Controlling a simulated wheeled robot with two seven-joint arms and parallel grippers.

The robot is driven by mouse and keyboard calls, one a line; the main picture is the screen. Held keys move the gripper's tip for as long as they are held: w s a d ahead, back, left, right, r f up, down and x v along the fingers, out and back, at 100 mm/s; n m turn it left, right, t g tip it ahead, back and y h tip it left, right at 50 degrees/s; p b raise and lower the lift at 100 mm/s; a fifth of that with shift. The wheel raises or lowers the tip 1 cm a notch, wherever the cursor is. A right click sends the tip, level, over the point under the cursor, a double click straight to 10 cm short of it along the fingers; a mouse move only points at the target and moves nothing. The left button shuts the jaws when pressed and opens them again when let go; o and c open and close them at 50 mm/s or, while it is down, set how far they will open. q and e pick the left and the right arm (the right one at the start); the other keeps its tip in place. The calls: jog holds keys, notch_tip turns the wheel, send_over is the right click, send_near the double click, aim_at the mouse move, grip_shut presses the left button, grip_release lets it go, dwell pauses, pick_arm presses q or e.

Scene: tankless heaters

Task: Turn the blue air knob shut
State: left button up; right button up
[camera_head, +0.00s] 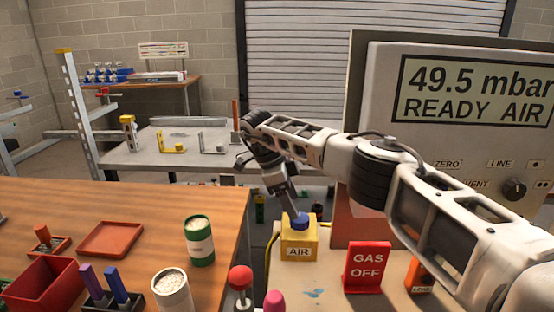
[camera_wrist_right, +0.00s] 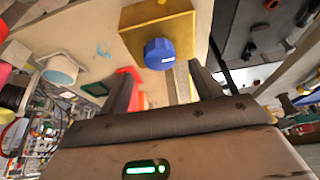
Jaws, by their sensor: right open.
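The blue air knob (camera_head: 300,219) sits on top of a yellow box (camera_head: 298,250) labelled AIR, on the pale bench. In the right wrist view the round blue knob (camera_wrist_right: 159,55) carries a small white mark, and the yellow box (camera_wrist_right: 150,14) is behind it. My right gripper (camera_head: 293,207) comes down from above at a tilt, close to the knob. In the right wrist view its two fingers are apart and empty (camera_wrist_right: 163,80), with the knob just ahead of and between their tips. I cannot tell whether a finger touches it. My left gripper is not in view.
A red GAS OFF sign (camera_head: 367,268) stands right of the box, below my right arm. A grey meter (camera_head: 470,85) reads 49.5 mbar READY AIR. A red ball-topped post (camera_head: 240,279) stands to the left. The wooden table (camera_head: 150,200) holds cans and trays.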

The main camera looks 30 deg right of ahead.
jog(key=p+v, duration=0.2)
jog(key=v, duration=0.9)
jog(key=shift+r, duration=0.15)
